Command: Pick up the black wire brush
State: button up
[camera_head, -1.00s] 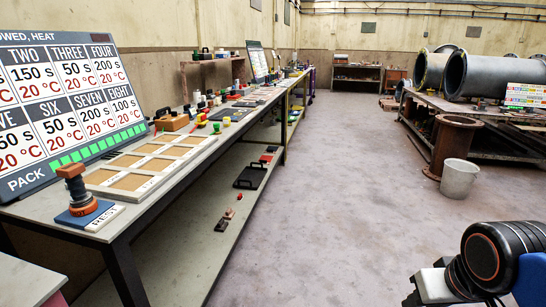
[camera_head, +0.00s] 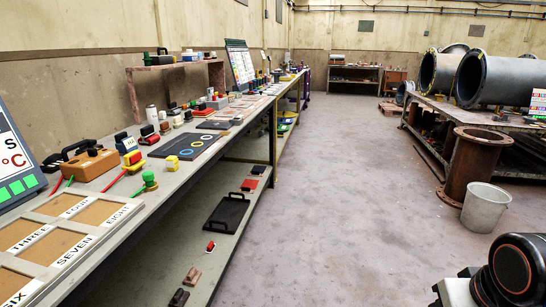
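I cannot single out the black wire brush for sure at this size. Small dark items lie on the workbench's lower shelf: a black block (camera_head: 180,297), a brown block (camera_head: 192,276) and a red and black piece (camera_head: 211,246). More small black and red items (camera_head: 149,135) stand on the bench top. Part of my arm shows at the lower right, apart from the bench. My gripper's fingers are not in view.
The long workbench (camera_head: 172,180) runs along the left, with a compartment tray (camera_head: 108,222) at its near end. A black handled tray (camera_head: 227,214) lies on its lower shelf. A rusty flanged pipe (camera_head: 474,165) and a white bucket (camera_head: 485,207) stand right. The floor between is clear.

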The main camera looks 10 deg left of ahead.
aim_at(189, 118)
jog(key=i+u, duration=0.45)
jog(key=i+l+u, duration=0.7)
jog(key=i+u, duration=0.15)
jog(key=i+l+u, duration=0.1)
jog(key=u, duration=0.4)
jog(key=l+u, duration=0.15)
jog(key=u, duration=0.3)
jog(key=l+u, duration=0.35)
jog(key=l, duration=0.35)
jog(key=l+u, duration=0.35)
jog(key=l, duration=0.4)
jog(key=k+l+u, duration=0.1)
jog(key=l+u, duration=0.2)
jog(key=l, duration=0.45)
